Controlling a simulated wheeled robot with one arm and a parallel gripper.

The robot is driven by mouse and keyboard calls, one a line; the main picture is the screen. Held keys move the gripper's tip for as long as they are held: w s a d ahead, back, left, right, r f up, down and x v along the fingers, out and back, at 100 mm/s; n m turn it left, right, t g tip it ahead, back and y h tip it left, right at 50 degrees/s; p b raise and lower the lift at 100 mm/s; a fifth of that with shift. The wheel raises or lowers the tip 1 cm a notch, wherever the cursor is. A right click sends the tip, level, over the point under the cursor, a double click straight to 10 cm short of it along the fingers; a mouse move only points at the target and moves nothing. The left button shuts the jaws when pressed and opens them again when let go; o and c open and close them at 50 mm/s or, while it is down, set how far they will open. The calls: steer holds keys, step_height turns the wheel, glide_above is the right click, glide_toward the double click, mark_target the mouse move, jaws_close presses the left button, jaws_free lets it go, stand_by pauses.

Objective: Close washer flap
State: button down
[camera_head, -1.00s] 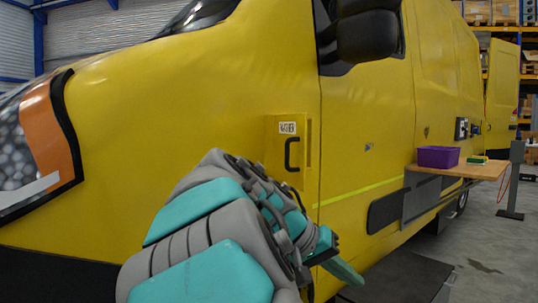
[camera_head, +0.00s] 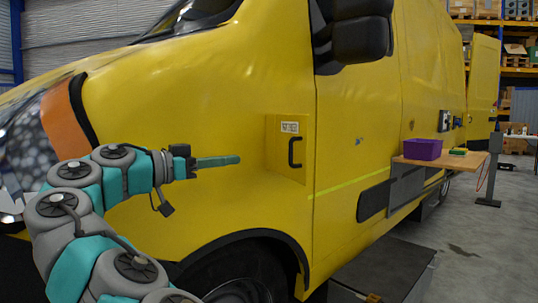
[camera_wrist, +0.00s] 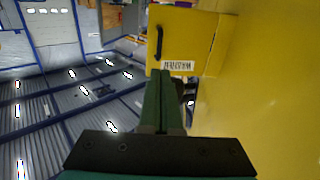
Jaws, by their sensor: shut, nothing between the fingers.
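The washer flap (camera_head: 285,148) is a small yellow panel on the side of the yellow van, with a black bar handle (camera_head: 295,151) and a white label. It stands out at an angle from the van's body, partly open. The wrist view shows the flap (camera_wrist: 205,40) upside down, with its handle (camera_wrist: 158,43) on the side away from the bodywork. My gripper (camera_head: 238,159) is shut and empty, left of the flap and apart from it, pointing right. Its closed fingers (camera_wrist: 155,85) point toward the label in the wrist view.
The van's fender and wheel (camera_head: 240,285) lie below my arm. A wooden shelf (camera_head: 445,163) with a purple bin (camera_head: 423,149) juts from the van farther right. The mirror (camera_head: 362,38) overhangs upper right.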

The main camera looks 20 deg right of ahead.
glide_toward(303, 155)
steer(key=d, duration=0.1)
steer(key=w+d, duration=0.2)
steer(key=shift+w+d+r, duration=0.1)
steer(key=shift+r, duration=0.15)
steer(key=shift+f, duration=0.1)
stand_by(0.5)
steer(key=d+t+b, duration=0.1)
steer(key=s+d+n+t+b, duration=0.1)
steer(key=shift+f+b, duration=0.15)
steer(key=shift+b, duration=0.2)
steer(key=shift+s+d+n+t+y+b, duration=0.25)
steer(key=shift+d+n+t+y+b, duration=0.3)
steer(key=shift+d+t+b, duration=0.25)
steer(key=w+d+n+t+y+b, duration=0.2)
steer(key=w+d+n+t+y, duration=0.15)
steer(key=d, duration=0.55)
steer(key=w+d+n+t+y+b, duration=0.1)
steer(key=w+d+n+t+y, duration=0.2)
steer(key=d, duration=0.5)
steer(key=w+d+h+p, duration=0.1)
steer(key=w+d, duration=0.3)
steer(key=w, duration=0.6)
steer(key=shift+w+r+m, duration=0.2)
steer(key=shift+w+m, duration=0.05)
steer(key=shift+m, duration=0.05)
steer(key=shift+d+t, duration=0.1)
steer(key=shift+t, duration=0.15)
